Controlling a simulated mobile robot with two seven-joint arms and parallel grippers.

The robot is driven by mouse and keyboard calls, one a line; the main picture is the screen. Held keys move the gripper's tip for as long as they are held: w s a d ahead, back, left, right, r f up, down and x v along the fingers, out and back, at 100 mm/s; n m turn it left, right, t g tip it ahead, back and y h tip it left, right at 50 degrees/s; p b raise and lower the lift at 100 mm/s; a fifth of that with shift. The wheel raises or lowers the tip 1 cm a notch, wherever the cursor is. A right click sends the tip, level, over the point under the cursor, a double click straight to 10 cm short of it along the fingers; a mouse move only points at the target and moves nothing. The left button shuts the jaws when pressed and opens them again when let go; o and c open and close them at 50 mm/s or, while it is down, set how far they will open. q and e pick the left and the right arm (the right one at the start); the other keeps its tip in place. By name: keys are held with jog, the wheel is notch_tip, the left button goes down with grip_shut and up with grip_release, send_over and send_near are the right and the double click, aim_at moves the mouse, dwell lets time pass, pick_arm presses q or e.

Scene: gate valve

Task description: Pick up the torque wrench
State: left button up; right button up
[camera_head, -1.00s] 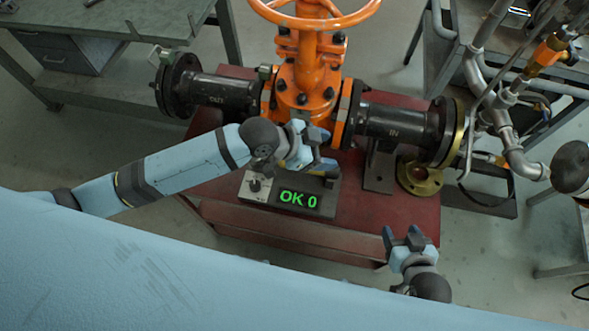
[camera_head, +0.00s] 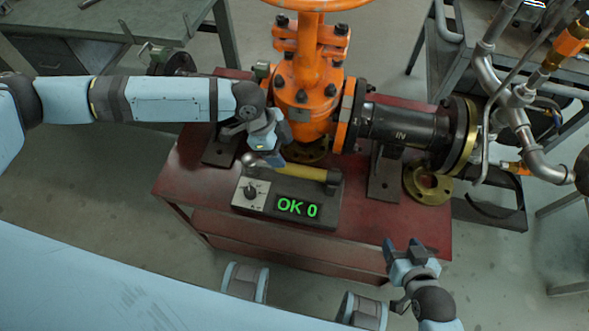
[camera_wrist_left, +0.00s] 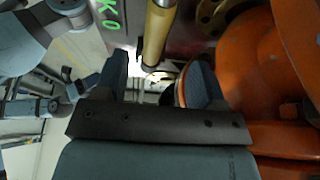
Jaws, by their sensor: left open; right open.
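The torque wrench (camera_head: 303,172) has a yellow shaft with a dark right end. It lies along the back of the display box on the red bench; its left part is partly hidden by my left gripper. My left gripper (camera_head: 263,156) is at the wrench's left end, in front of the orange valve. In the left wrist view the yellow shaft (camera_wrist_left: 157,35) shows beyond and between the spread fingers (camera_wrist_left: 155,80). The left gripper is open and not closed on it; contact cannot be told. My right gripper (camera_head: 405,250) is open and empty near the bench's front right.
The display box (camera_head: 245,209) shows a green "OK 0". The orange gate valve (camera_head: 308,75) and black "IN" pipe (camera_head: 402,126) stand just behind. A brass flange (camera_head: 428,184) lies at the right. The red bench (camera_head: 185,180) is clear at its front left.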

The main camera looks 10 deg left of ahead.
aim_at(293, 166)
pick_arm(q)
jog(key=x, duration=0.8)
jog(key=shift+s+d+f+b, duration=0.2)
jog(key=shift+d+f+b, duration=0.05)
jog(key=shift+b, duration=0.05)
grip_shut()
jog(key=shift+r, duration=0.1)
